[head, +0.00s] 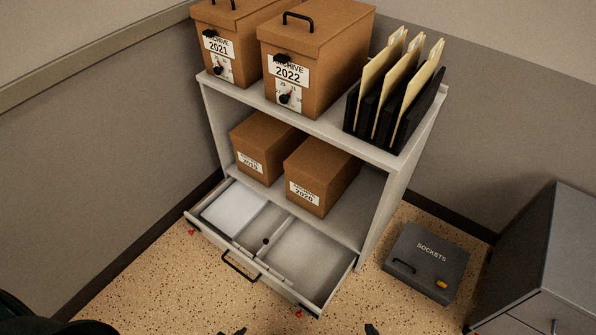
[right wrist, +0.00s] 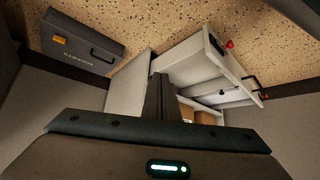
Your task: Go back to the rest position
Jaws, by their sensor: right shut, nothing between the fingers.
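My right gripper shows as a small dark tip (head: 372,329) at the bottom edge of the head view. In the right wrist view its two dark fingers (right wrist: 163,98) are together, with nothing between them. It is apart from the shelf unit and the drawer. Another small dark tip (head: 234,331) at the bottom edge of the head view seems to be my left gripper. Too little of it shows to tell its state.
A grey shelf unit (head: 397,205) holds archive boxes, including the 2022 box (head: 310,65), and black file holders (head: 384,112). Its bottom drawer (head: 325,297) is pulled out, with a white stack (head: 235,212) inside. A SOCKETS case (head: 426,262) and grey cabinet (head: 545,255) stand right.

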